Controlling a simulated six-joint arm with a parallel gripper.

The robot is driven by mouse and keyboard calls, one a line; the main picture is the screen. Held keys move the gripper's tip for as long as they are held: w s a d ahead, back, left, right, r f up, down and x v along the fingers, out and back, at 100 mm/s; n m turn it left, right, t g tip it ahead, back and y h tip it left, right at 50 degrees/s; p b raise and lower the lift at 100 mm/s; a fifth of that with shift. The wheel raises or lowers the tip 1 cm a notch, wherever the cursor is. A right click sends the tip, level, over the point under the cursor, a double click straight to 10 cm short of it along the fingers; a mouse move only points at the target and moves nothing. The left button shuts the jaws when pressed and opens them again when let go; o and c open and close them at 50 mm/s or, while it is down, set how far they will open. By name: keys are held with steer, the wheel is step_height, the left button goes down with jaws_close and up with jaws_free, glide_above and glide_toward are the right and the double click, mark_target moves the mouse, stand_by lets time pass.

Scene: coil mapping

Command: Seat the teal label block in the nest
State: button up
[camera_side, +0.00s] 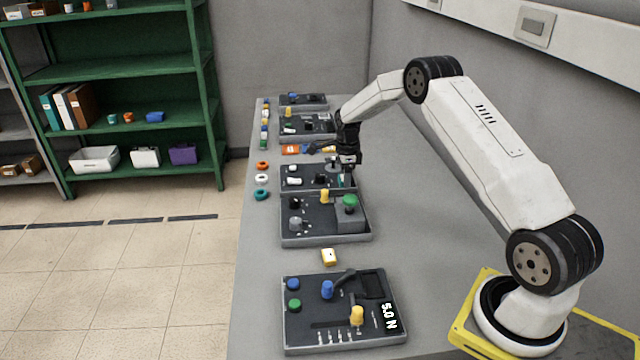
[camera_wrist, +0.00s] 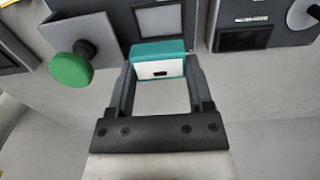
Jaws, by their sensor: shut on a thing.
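The teal label block (camera_wrist: 158,48) has a teal top and a white face with a small dark mark, and shows in the wrist view. My gripper (camera_wrist: 161,72) is shut on it, one finger at each side. In the side view my gripper (camera_side: 347,160) is low over the panel in the middle of the bench, and the block is too small to make out clearly. In the wrist view a pale square with a dark rim (camera_wrist: 159,20) lies just beyond the block. I cannot tell whether it is the nest, or whether the block touches the panel.
A green knob (camera_wrist: 71,69) on a grey box stands left of the block in the wrist view; the green knob (camera_side: 350,202) also shows in the side view. Several dark panels line the grey bench (camera_side: 420,270).

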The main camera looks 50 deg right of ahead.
steer(key=shift+f, duration=0.15)
steer(key=shift+f, duration=2.65)
steer(key=shift+f, duration=0.5)
stand_by(0.6)
stand_by(0.4)
steer(key=o, duration=1.2)
steer(key=shift+r, duration=0.2)
steer(key=shift+r, duration=3.3)
